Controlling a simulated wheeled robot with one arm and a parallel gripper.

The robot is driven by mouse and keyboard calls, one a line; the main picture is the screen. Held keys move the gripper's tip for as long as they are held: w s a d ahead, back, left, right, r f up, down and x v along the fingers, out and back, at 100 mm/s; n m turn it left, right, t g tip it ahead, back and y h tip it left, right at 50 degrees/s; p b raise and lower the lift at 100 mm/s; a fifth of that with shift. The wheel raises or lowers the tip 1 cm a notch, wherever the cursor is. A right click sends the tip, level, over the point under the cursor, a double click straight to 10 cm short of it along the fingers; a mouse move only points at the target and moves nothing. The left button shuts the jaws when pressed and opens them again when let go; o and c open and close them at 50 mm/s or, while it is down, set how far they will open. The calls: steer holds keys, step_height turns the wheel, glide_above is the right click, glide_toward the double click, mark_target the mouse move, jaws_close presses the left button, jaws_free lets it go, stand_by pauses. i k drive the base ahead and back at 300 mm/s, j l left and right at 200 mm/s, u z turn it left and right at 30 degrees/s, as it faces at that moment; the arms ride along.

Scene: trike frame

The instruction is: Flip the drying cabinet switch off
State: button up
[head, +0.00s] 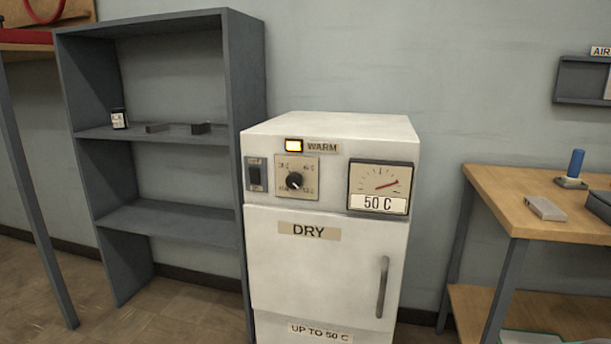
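The white drying cabinet (330,262) stands in the middle of the head view, its front facing me, with a "DRY" label on its shut door. Its dark rocker switch (255,175) is at the upper left of the front panel; its exact position is too small to tell. To the right of the switch is a dial knob (294,181). The gauge (380,187) at the right of the panel has a red needle and a "50 C" label. My gripper is not in view.
A grey shelf unit (165,134) with several small items stands close on the cabinet's left. A wooden workbench (500,200) with a blue-handled tool (574,168) and a small grey block (545,208) is on the right. Floor (170,315) shows at the lower left.

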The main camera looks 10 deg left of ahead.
mark_target(254, 172)
steer(key=i+j+u, duration=0.15)
steer(key=u, duration=1.65)
steer(key=l+z, duration=0.05)
